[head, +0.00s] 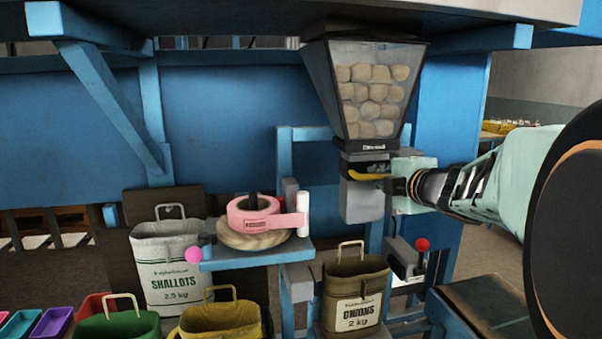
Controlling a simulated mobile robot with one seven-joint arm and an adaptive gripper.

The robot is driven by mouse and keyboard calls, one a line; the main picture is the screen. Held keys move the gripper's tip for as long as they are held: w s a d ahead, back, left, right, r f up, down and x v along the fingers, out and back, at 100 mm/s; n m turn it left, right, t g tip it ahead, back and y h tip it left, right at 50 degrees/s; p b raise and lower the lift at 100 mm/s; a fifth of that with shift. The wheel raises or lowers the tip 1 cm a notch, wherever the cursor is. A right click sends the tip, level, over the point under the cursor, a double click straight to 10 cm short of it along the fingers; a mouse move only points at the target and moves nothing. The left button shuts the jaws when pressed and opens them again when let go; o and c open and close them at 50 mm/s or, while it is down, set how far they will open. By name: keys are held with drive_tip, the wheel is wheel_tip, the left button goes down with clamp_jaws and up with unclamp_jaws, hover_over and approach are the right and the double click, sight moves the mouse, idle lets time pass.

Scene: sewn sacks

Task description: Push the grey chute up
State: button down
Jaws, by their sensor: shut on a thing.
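The grey chute (361,202) hangs upright below the hopper (366,90), in the middle right of the head view. A curved yellow bar (368,177) crosses its upper part. My gripper (396,184) reaches in from the right and is shut at the chute's right side. Its fingertips are mostly hidden, so the exact contact is hard to see. The chute's lower end is above an open brown onion sack (354,295), with a gap between them.
A blue shelf (258,257) left of the chute bears a pink tape roll (253,216). A red-knobbed lever (422,245) stands below my gripper. A white shallots sack (168,262), a green sack (118,325) and a yellow sack (222,322) stand at left.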

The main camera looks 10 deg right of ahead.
drive_tip(key=shift+r, duration=0.5)
drive_tip(key=c, duration=2)
unclamp_jaws()
drive_tip(key=shift+o, duration=0.2)
drive_tip(key=shift+f, duration=0.2)
